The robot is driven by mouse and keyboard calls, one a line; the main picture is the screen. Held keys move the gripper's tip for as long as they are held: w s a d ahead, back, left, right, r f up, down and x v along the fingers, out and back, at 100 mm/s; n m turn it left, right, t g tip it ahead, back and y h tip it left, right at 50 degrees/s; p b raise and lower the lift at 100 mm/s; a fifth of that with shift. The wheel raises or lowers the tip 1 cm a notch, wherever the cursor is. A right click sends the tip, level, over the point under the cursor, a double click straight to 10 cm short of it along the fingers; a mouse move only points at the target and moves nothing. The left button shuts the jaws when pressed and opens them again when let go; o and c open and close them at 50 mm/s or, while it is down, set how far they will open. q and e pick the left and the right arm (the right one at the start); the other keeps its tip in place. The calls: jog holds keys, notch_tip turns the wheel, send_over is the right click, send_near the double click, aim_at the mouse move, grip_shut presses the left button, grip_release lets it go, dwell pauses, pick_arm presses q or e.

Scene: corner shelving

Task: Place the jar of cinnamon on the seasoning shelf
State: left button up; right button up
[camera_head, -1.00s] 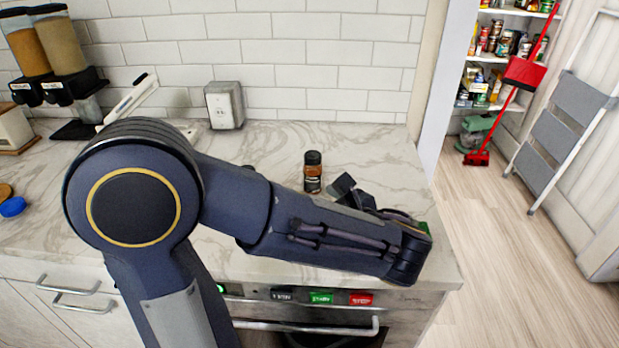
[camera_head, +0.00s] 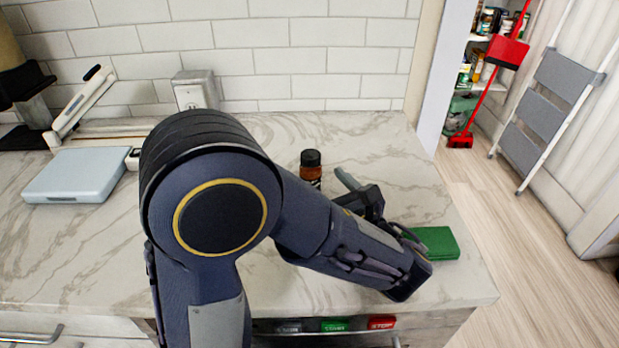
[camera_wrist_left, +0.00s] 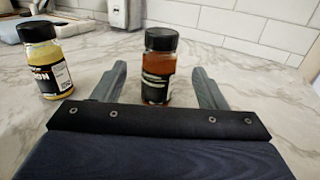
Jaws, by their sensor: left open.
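A small jar with a black cap and red-brown contents (camera_head: 311,172) stands upright on the marble counter. My left gripper (camera_head: 343,188) is open and low over the counter, just right of this jar; my own arm hides part of it. In the left wrist view the brown jar (camera_wrist_left: 158,75) appears between the two spread fingers (camera_wrist_left: 157,85), with a gap on each side. I cannot tell how deep it is between them. A jar with yellow contents (camera_wrist_left: 42,65) stands left of the fingers. The brown jar's label is too blurred to read. My right gripper is out of view.
A green block (camera_head: 436,242) lies on the counter right of my left gripper. A pale blue-grey scale-like slab (camera_head: 75,176) lies at the left. Stocked white shelves (camera_head: 480,90), a red broom and dustpan (camera_head: 505,52) and a step ladder (camera_head: 553,95) stand beyond the counter.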

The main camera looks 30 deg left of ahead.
aim_at(306, 171)
pick_arm(q)
notch_tip(306, 171, down, 2)
jog(key=shift+f, duration=0.2)
jog(key=shift+r+x, duration=0.2)
jog(key=shift+x, duration=3.55)
jog(key=c, duration=1.2)
